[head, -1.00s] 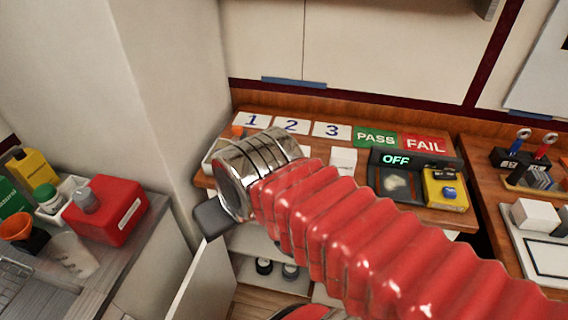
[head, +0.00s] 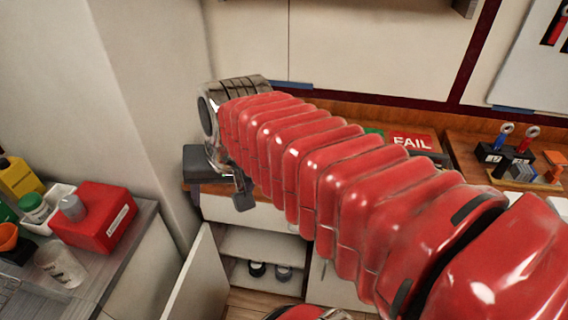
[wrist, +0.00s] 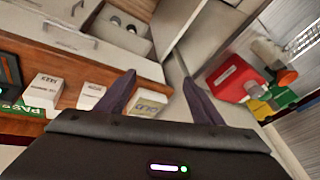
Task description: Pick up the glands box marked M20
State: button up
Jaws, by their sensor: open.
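In the wrist view my gripper (wrist: 158,78) is open, with its two dark fingers apart and nothing held between them. A small white box (wrist: 148,103) with a yellowish label shows between the fingers, low in the view beside the left finger. A second white box (wrist: 91,95) stands left of the left finger, and a third white box (wrist: 44,91) stands farther left. Their print is too small to read, so I cannot tell which is M20. In the head view my gripper (head: 240,190) is at the counter's left end, and my red arm hides the boxes.
The wooden counter (wrist: 25,60) holds a PASS card (wrist: 18,105) and, in the head view, a FAIL card (head: 411,140). Below is an open cupboard (head: 262,250) with its door (head: 205,275) ajar. A red container (head: 95,222) stands on the left side bench.

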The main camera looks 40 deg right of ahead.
jog(key=w+d+f+m+y, duration=0.1)
jog(key=w+d+m, duration=0.2)
jog(key=d+m, duration=0.4)
jog(key=w+d+f+m+y, duration=0.1)
jog(key=w+d+f+m, duration=0.1)
jog(key=d+m, duration=0.6)
jog(key=w+d+f+m+g, duration=0.1)
jog(key=w+d+m, duration=0.2)
jog(key=d+m, duration=0.4)
jog(key=d, duration=0.8)
jog(key=shift+w+d+f+m+y, duration=0.15)
jog(key=shift+w+m+y, duration=0.15)
jog(key=shift+w+y, duration=0.1)
jog(key=x, duration=0.8)
jog(key=shift+w+f, duration=0.15)
jog(key=shift+f, duration=0.1)
